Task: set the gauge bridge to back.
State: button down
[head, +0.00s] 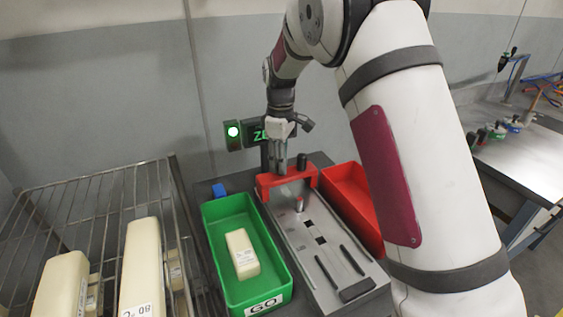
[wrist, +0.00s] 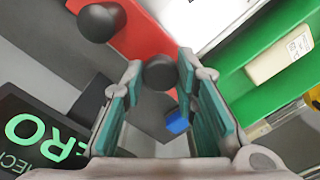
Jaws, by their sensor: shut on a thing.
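The red gauge bridge (head: 286,181) spans the far end of the grey gauge plate (head: 318,238). It carries two black knobs; the right one (head: 301,161) stands free. My gripper (head: 281,168) points down at the bridge's left part. In the wrist view, my gripper's fingers (wrist: 158,80) close around the other black knob (wrist: 160,73), and the free knob (wrist: 98,22) and part of the red bridge (wrist: 145,35) show beside it. A small upright pin (head: 298,204) stands on the plate in front of the bridge.
A green GO bin (head: 221,287) holding a cream block (head: 242,253) is left of the plate. A red bin (head: 352,196) is right, partly behind my arm. A wire rack (head: 105,185) holds cream blocks. A lit green lamp (head: 233,132) and a display (head: 258,133) stand behind.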

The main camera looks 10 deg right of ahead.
jog(key=shift+w+a+r, duration=0.1)
jog(key=shift+w, duration=0.2)
jog(key=c, duration=1.3)
grip_release()
notch_tip(320, 180, up, 12)
jog(key=shift+f, duration=0.1)
